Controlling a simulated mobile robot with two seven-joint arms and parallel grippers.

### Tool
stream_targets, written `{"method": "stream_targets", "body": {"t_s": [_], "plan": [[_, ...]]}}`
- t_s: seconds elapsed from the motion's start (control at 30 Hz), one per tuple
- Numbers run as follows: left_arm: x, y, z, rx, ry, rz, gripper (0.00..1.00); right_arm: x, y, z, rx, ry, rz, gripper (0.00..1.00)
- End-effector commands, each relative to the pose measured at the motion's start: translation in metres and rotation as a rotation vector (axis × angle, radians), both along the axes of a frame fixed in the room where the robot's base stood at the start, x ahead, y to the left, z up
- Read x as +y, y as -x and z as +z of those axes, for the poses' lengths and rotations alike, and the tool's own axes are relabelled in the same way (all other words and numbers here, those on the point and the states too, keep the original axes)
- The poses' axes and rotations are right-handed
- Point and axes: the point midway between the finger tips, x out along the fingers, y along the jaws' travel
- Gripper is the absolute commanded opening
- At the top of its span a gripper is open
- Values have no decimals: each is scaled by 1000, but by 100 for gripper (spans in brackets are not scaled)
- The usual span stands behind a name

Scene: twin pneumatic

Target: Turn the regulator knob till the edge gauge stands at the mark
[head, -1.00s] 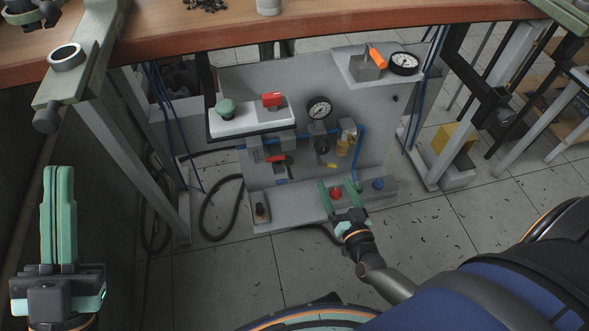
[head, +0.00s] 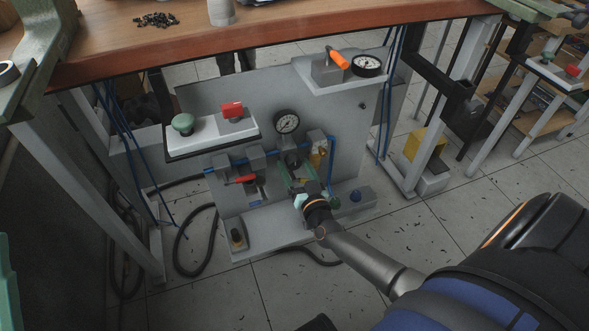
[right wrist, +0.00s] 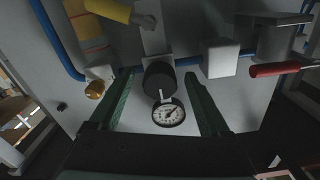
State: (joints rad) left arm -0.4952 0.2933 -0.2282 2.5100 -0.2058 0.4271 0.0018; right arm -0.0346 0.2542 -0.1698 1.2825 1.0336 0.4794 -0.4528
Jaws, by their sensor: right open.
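The regulator knob (right wrist: 160,78) is a dark round knob in the right wrist view, under a grey block on the panel. My right gripper (head: 300,178) is open at the panel's lower middle. In the wrist view its green fingers stand on either side of the knob, with visible gaps. The gripper hides the knob in the head view. A white-faced gauge (head: 288,121) is on the panel above it and shows in the wrist view (right wrist: 168,114). Another gauge (head: 367,65) sits at the right edge of the upper shelf.
A red-handled valve (head: 247,179) and blue hose lie left of my right gripper. A white box with green and red buttons (head: 213,132) juts out upper left. The wooden bench (head: 300,28) overhangs above.

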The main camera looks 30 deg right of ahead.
Motion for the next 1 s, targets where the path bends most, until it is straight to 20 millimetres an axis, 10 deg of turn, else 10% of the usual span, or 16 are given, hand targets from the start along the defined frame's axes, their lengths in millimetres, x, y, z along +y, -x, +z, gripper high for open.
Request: {"method": "stream_targets", "body": {"t_s": [0.37,1.0], "plan": [[0,0,-2,3,3,-4,0,-1,-5,0,0,-1,1,80],[-1,0,-2,3,1,-4,0,-1,-5,0,0,-1,1,8]]}}
